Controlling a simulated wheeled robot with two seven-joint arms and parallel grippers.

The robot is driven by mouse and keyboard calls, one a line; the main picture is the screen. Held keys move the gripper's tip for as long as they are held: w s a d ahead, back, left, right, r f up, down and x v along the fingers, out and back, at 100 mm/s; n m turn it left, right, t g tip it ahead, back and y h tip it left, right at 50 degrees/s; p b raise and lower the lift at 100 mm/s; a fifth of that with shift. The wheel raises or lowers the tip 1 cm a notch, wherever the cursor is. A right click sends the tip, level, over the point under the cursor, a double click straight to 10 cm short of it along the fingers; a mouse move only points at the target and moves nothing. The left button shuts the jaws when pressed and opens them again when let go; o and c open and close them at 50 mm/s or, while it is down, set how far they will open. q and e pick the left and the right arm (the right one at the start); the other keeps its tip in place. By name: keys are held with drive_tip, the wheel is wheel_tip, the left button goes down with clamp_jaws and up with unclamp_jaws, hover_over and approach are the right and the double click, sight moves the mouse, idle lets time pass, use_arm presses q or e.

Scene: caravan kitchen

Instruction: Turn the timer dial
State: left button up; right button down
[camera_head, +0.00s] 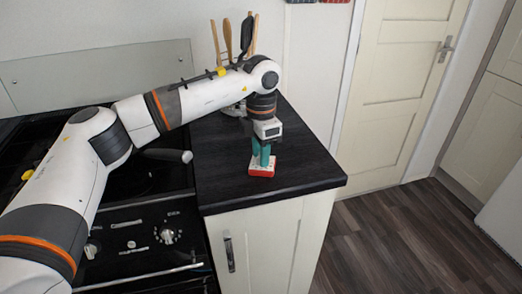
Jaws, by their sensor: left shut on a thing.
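A small timer (262,172) with a red base and a pale top lies on the dark countertop near its front right part. My left gripper (262,160) points down onto it from above. Its teal fingers are shut at the top of the timer, on what seems to be its dial. The dial itself is hidden by the fingers, so its setting cannot be read. My right gripper is not in view.
The countertop (225,185) is clear around the timer, with its front edge close by. Wooden utensils (227,40) stand behind my arm. A black cooker with knobs (168,235) and a pan handle (165,155) are at left. A cream door (395,90) stands at right.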

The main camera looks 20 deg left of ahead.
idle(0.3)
use_arm(q)
drive_tip(key=o, duration=1)
wheel_tip(320, 180, up, 12)
drive_tip(key=shift+r, duration=0.1)
